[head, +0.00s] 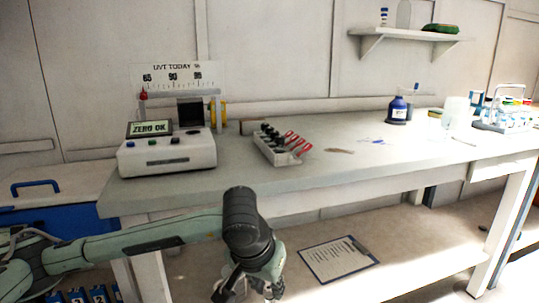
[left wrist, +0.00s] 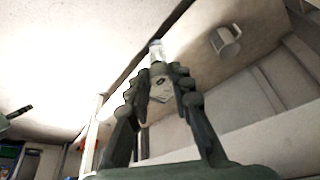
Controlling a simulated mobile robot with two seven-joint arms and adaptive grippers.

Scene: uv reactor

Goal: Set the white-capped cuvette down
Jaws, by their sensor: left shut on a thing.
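My left gripper (head: 248,287) hangs low in front of the bench's front edge in the head view, and its fingers run toward the bottom of the picture. In the left wrist view the same gripper (left wrist: 158,76) is shut on the cuvette (left wrist: 156,48). The cuvette's clear end sticks out past the fingertips, and a pale piece with a dark mark sits between the fingers. Whether that piece is the white cap I cannot tell. The head view does not show the cuvette clearly. My right gripper is not in view.
On the bench (head: 350,165) stand a meter (head: 168,155) reading "ZERO OK", a white rack (head: 283,152) with black-capped items and red tags, and a blue bottle (head: 397,110). The bench front between rack and bottle is mostly clear. A clipboard (head: 338,258) lies on the lower shelf.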

